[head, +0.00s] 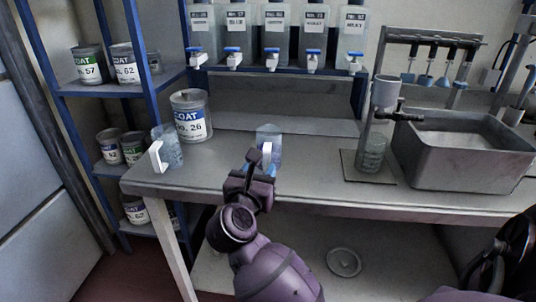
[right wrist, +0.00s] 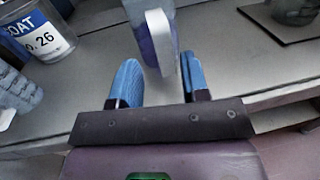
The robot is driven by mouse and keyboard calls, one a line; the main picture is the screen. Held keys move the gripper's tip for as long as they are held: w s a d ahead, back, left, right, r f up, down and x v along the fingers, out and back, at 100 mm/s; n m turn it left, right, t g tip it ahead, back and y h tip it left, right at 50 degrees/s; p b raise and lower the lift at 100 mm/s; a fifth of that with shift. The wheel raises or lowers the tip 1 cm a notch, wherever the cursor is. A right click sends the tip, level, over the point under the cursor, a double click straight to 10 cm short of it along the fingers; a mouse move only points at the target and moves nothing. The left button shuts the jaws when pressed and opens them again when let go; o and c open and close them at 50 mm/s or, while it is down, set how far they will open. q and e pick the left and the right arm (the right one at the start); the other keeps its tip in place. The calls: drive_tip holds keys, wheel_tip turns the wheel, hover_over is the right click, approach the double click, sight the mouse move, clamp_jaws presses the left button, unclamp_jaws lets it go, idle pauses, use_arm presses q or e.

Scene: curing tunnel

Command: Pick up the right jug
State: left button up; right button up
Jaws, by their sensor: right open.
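The right jug (head: 268,136) is clear with a white handle and stands upright near the front edge of the bench, left of centre. In the right wrist view its body (right wrist: 133,14) is cut off at the top, and its handle faces me. My right gripper (head: 261,171) is at the handle, open. In the right wrist view its blue fingers (right wrist: 160,68) stand on either side of the handle's near end, with gaps showing. The left jug (head: 172,149), also with a white handle, stands at the bench's left end. My left gripper is not in view.
A tin labelled No. 26 (head: 191,116) stands behind and between the jugs. A glass vessel (head: 371,152) stands on a dark mat (head: 366,177) to the right, beside a grey basin (head: 447,160). Dispensers with taps (head: 274,35) line the back. The bench (head: 320,178) is clear right of the jug.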

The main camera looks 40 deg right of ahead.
sight(266, 165)
drive_tip(key=x, duration=0.3)
drive_tip(key=shift+d+f, duration=0.35)
drive_tip(key=shift+w+d, duration=0.15)
drive_tip(key=shift+d, duration=0.15)
drive_tip(key=shift+r, duration=0.1)
clamp_jaws()
